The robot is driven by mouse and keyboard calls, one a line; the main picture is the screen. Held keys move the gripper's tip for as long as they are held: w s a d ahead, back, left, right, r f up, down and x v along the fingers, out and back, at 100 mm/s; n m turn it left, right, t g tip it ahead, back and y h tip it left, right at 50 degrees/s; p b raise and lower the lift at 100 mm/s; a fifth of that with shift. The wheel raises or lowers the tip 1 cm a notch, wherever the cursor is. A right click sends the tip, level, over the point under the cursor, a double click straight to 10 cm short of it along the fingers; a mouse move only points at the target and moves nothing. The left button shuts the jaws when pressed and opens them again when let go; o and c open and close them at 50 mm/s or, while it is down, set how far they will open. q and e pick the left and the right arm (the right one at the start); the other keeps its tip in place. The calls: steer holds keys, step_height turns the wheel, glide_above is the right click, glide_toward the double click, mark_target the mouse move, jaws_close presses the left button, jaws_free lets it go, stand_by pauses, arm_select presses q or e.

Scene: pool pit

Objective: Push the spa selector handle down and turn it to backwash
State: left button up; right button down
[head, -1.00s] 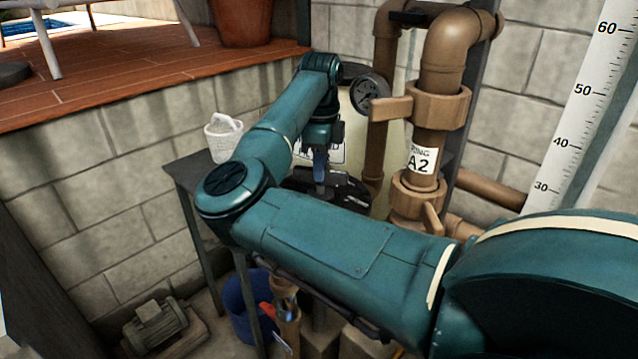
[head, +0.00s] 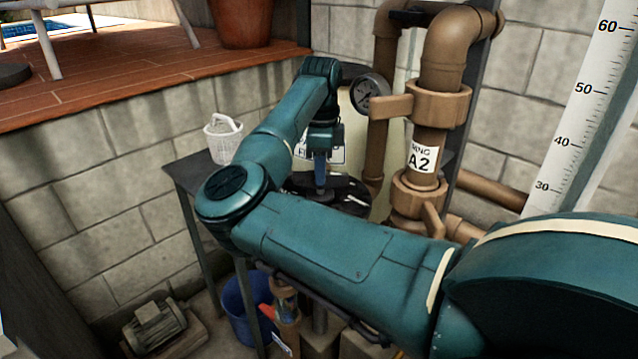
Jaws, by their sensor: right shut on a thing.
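The spa selector valve is a round black top (head: 352,199) with small pale labels, in the middle of the head view behind my right forearm. My right gripper (head: 320,182) points down over its left part, with blue fingers shut on the selector handle. The handle is mostly hidden by the fingers and arm, so its exact direction and the position it marks cannot be read. A pale tank with a white label (head: 334,156) stands behind the gripper. My left gripper is not in view.
Brown pipes with a valve tagged A2 (head: 422,158) and a pressure gauge (head: 368,94) stand close on the right. A white basket (head: 223,139) sits on a dark table (head: 187,172) at left. A blue bucket (head: 238,308) and pump (head: 155,325) are below.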

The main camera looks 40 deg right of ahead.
steer(key=n, duration=0.4)
steer(key=shift+f+n, duration=0.1)
steer(key=shift+n, duration=0.3)
steer(key=n, duration=0.5)
steer(key=shift+p, duration=0.3)
steer(key=c, duration=1.2)
jaws_free()
steer(key=shift+c, duration=0.2)
step_height(320, 180, up, 7)
steer(key=p, duration=0.4)
